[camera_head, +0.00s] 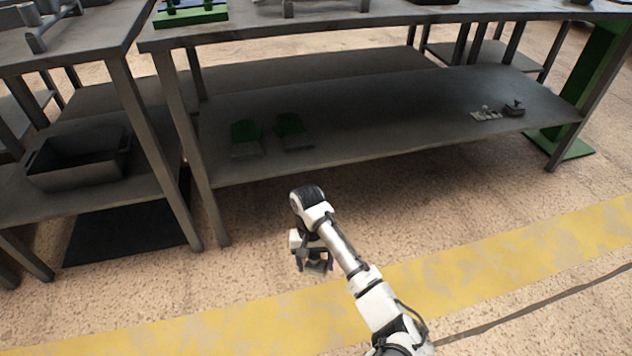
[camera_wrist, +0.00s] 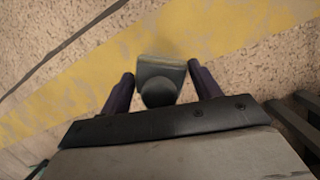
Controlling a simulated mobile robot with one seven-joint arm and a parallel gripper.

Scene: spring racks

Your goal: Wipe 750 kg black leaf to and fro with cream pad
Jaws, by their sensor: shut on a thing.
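My gripper (camera_head: 316,266) hangs over the floor in front of the rack, in the middle of the head view. In the wrist view my gripper's two purple fingers (camera_wrist: 160,78) are shut on a grey block with a round knob (camera_wrist: 160,68). Its underside is hidden, so I cannot tell whether it is the cream pad. On the lower shelf at right sit a small pale knobbed piece (camera_head: 485,114) and a dark block (camera_head: 514,109). I cannot pick out a 750 kg black leaf or any label.
The lower shelf (camera_head: 370,115) also bears two green and dark pieces (camera_head: 246,137) (camera_head: 293,131). A green block (camera_head: 190,15) stands on the upper top. A dark bin (camera_head: 80,163) is on the left rack. Rack legs stand at both ends; the floor in front is clear.

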